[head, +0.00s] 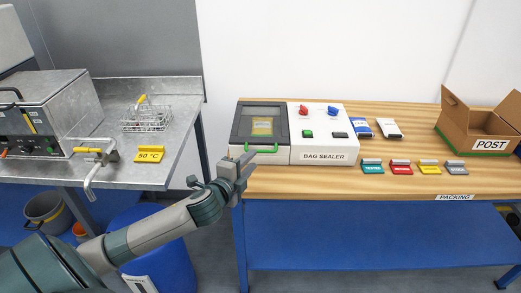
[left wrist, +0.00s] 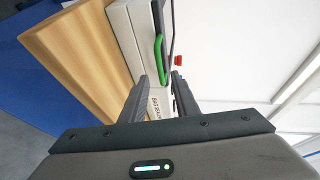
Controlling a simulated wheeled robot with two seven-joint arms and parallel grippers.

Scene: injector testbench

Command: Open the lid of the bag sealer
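The bag sealer (head: 322,157) is a white box on the wooden table, with its name on the front. Its dark-framed lid (head: 247,124) lies shut on the left half, with a window showing a yellowish item inside. A green handle (head: 262,149) runs along the lid's front edge; it also shows in the left wrist view (left wrist: 159,58). My left gripper (head: 246,157) is at the front left of the sealer, close to the handle. In the left wrist view my left gripper (left wrist: 160,77) has its fingers apart, with the handle just beyond the fingertips. My right gripper is out of view.
Red (head: 304,111) and blue knobs and green and black buttons sit on the sealer's right half. Packets, several coloured tags and an open POST box (head: 480,125) are further right. A steel bench (head: 180,125) with a wire basket stands left, across a gap.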

